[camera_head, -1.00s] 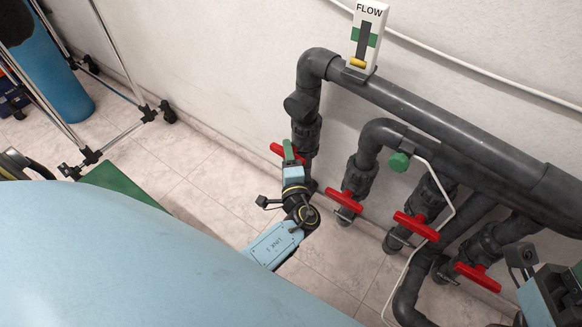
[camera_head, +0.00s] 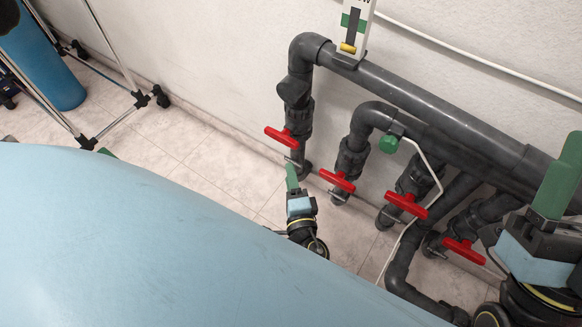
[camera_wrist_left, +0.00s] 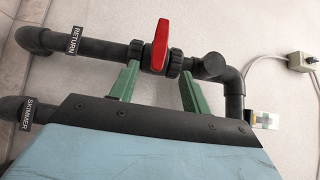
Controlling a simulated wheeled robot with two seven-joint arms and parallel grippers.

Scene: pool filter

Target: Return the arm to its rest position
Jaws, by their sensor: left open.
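My left gripper (camera_head: 291,170) shows in the head view beyond the blue curved surface, its green fingers pointing up toward the pipes. It stands just below the leftmost red valve handle (camera_head: 281,137), with a gap between them. In the left wrist view my left gripper (camera_wrist_left: 158,76) has its two green fingers apart with nothing between them. The red handle (camera_wrist_left: 160,45) lies beyond the fingertips, on a dark pipe labelled RETURN. My right gripper (camera_head: 562,172) is at the right edge of the head view, green fingers up; its opening is not clear. Most of my left arm is hidden behind the blue surface.
A large blue rounded surface (camera_head: 170,240) fills the lower left. Dark pipes (camera_head: 430,105) with several red handles run along the white wall, with a flow gauge (camera_head: 354,25) on top. A white cable hangs by the pipes. Tiled floor (camera_head: 190,145) is open left of them.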

